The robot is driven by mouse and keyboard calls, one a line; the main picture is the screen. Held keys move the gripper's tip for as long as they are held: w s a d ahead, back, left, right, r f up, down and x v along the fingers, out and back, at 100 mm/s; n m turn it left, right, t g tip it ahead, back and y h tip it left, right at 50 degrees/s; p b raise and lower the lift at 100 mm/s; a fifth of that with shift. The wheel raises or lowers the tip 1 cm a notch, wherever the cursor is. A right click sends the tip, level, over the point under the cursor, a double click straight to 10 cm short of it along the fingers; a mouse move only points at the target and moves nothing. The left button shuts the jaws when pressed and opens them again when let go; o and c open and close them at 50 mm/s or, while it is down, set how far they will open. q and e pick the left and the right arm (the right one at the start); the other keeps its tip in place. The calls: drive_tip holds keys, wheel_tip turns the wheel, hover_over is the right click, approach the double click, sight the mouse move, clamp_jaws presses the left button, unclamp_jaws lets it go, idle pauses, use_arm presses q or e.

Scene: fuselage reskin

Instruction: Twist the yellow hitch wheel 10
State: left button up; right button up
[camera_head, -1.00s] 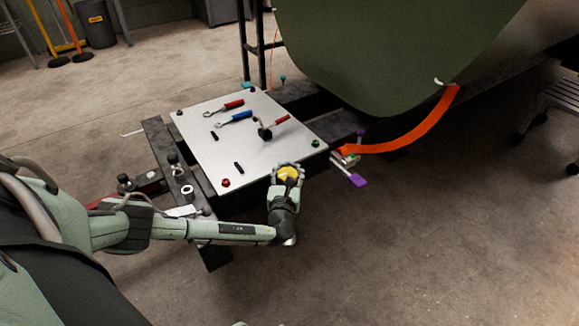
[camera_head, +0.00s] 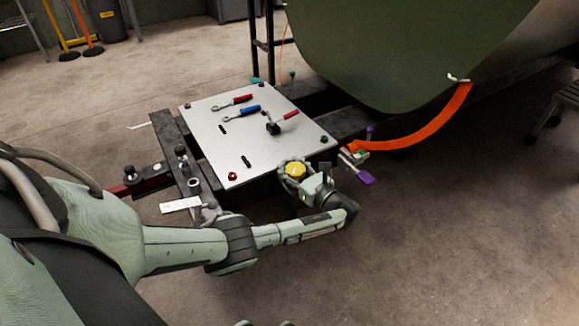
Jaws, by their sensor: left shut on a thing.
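The yellow hitch wheel (camera_head: 295,170) shows as a small yellow disc just off the near right edge of the white board. My left gripper (camera_head: 294,172) is at the wheel, with its fingers around the wheel's rim, shut on it. The gripper hides the wheel's sides and whatever lies under it. My left arm comes in from the left and its wrist bends back up to the wheel from the right.
A white board (camera_head: 215,150) on a dark frame holds several tools, including a blue-handled wrench (camera_head: 236,113). An orange strap (camera_head: 425,133) runs from a ratchet with a purple handle (camera_head: 365,178) to the green fuselage skin (camera_head: 400,50).

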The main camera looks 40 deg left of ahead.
use_arm(q)
drive_tip(key=shift+s+n+g+y+b, duration=0.15)
drive_tip(key=shift+s+n+g+b, duration=0.15)
drive_tip(key=shift+n+g, duration=0.6)
drive_tip(key=shift+s+n+g+y+b, duration=0.15)
drive_tip(key=shift+n+g+b, duration=0.25)
drive_tip(key=shift+g, duration=0.8)
drive_tip(key=shift+s, duration=0.1)
drive_tip(key=o, duration=1.4)
drive_tip(key=shift+c, duration=0.2)
drive_tip(key=shift+a, duration=0.1)
drive_tip(key=shift+r, duration=0.75)
wheel_tip(320, 180, up, 8)
drive_tip(key=shift+r, duration=0.25)
drive_tip(key=shift+o, duration=0.2)
